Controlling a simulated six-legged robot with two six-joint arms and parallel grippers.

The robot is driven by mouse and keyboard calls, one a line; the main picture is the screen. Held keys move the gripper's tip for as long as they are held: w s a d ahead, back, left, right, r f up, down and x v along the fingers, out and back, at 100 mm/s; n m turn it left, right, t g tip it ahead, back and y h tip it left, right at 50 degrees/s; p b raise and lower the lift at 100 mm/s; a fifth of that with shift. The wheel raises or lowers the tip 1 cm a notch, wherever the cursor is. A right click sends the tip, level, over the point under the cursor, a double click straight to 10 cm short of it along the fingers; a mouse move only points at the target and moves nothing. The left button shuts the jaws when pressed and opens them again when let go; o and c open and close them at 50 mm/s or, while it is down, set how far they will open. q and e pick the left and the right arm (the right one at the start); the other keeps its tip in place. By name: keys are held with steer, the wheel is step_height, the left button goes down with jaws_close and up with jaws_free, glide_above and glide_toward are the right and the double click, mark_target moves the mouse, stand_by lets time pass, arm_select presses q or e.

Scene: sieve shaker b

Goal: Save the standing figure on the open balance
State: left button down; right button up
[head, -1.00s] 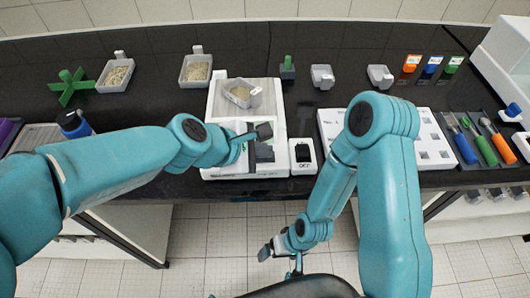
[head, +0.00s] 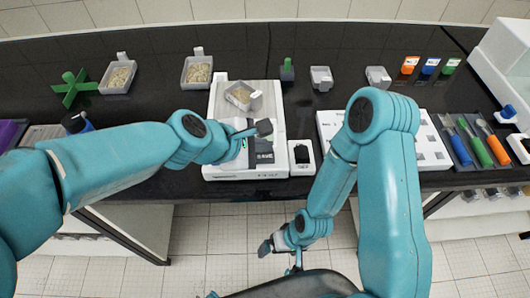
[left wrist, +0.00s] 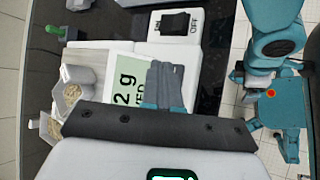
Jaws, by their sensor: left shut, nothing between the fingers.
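The white open balance (head: 276,110) stands on the dark bench, with a grey dish of grains (head: 240,96) on its pan. A dark key marked SAVE (head: 264,158) is at its front. In the left wrist view its pale green display (left wrist: 127,72) shows "2 g" and, below, "VED"; the rest is hidden by my gripper. My left gripper (head: 264,128) is shut and empty over the front of the balance; its fingers (left wrist: 165,85) overlap the display in the wrist view. My right gripper (head: 270,247) hangs below the bench's front edge; its jaw opening is unclear.
A small switch box (head: 302,155) marked OFF adjoins the balance on the right. Two dishes of grains (head: 118,77) (head: 197,72) and a green cross-shaped piece (head: 75,88) stand to the left. Empty grey dishes (head: 321,77) stand behind. A tool tray (head: 478,140) is at right.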

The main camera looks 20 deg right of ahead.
mark_target(262, 160)
arm_select(q)
steer(key=shift+r+p, duration=2)
steer(key=shift+r, duration=0.4)
steer(key=shift+f, duration=0.1)
